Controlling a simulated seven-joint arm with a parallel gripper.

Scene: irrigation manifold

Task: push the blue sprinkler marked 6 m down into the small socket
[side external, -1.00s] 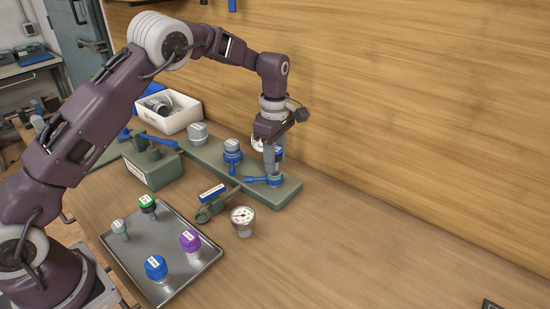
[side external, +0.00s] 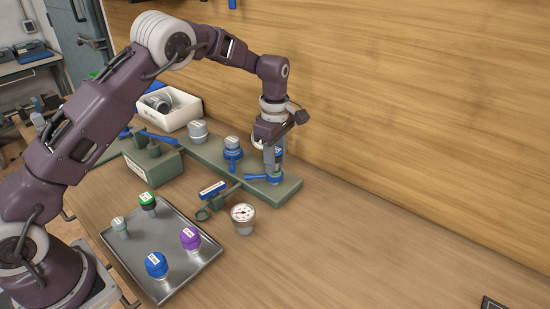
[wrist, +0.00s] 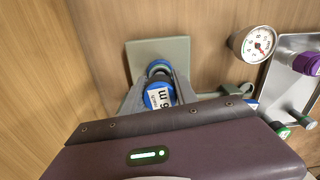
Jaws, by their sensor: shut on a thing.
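The blue sprinkler marked 6 m (wrist: 158,96) is between the fingers of my gripper (wrist: 160,82) in the wrist view, its white label facing the camera. In the side view my gripper (side external: 273,160) points down over the right end of the green manifold (side external: 289,192), shut on the sprinkler, which is mostly hidden by the fingers. Directly below is an outlet with a blue ring and a blue lever (side external: 257,177) pointing left. The small socket's opening is hidden by the fingers and sprinkler, so I cannot tell how deep the sprinkler sits.
Another outlet with a blue lever (side external: 233,156) and a grey-capped one (side external: 198,132) stand left along the manifold. A pressure gauge (side external: 243,214) stands in front. A metal tray (side external: 185,273) holds several coloured sprinklers.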

